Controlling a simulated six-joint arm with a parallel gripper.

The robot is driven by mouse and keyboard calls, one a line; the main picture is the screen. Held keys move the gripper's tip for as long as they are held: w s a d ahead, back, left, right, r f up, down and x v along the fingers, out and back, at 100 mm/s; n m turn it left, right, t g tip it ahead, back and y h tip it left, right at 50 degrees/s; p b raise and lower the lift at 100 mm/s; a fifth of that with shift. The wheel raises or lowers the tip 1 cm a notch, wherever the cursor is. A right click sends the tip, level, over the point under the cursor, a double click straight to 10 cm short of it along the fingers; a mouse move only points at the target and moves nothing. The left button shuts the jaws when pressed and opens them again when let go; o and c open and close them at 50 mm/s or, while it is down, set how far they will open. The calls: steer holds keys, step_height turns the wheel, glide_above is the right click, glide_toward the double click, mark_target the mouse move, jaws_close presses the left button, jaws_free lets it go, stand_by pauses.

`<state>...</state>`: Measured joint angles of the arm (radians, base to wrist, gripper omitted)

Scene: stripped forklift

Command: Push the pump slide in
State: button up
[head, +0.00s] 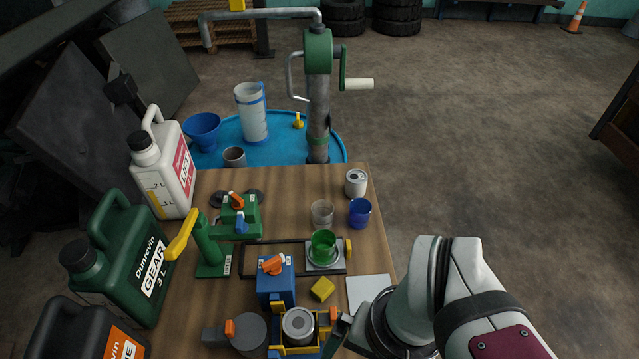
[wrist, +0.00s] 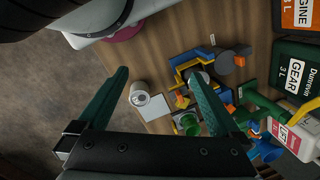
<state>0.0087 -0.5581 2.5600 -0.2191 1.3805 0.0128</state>
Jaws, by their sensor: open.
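A slide plate (head: 325,265) with a yellow knob (head: 348,248) sits at the right end of a flat black rail frame (head: 262,243). A green cup (head: 323,245) stands on the plate; the cup also shows in the wrist view (wrist: 190,121). A green pump (head: 208,245) with a yellow lever stands at the frame's left end. My gripper is open and empty in the wrist view (wrist: 158,78), its fingers spread above the table. In the head view, my arm hides most of it at the lower right.
Clear (head: 322,213) and blue (head: 360,212) cups stand behind the slide. A white can (wrist: 140,95) is near the white pad (wrist: 158,109). Jugs (head: 118,260) line the left.

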stand_by(0.3)
steer(key=shift+c, duration=0.6)
steer(key=w+n, duration=0.1)
steer(key=w, duration=0.1)
steer(key=w+r+n, duration=0.1)
steer(key=w+n, duration=0.1)
steer(key=w+d+n+h, duration=0.1)
steer(key=w, duration=0.1)
steer(key=shift+r+n+g, duration=0.3)
steer(key=c, duration=0.4)
steer(key=n+h, duration=0.5)
steer(key=n, duration=1.3)
glide_above(347, 245)
steer(key=a, duration=0.5)
step_height(347, 245, down, 7)
steer(key=shift+n+t, duration=0.4)
steer(key=shift+n, duration=0.1)
steer(key=x, duration=1.5)
steer(key=shift+a+f, duration=0.15)
steer(key=shift+f, duration=0.45)
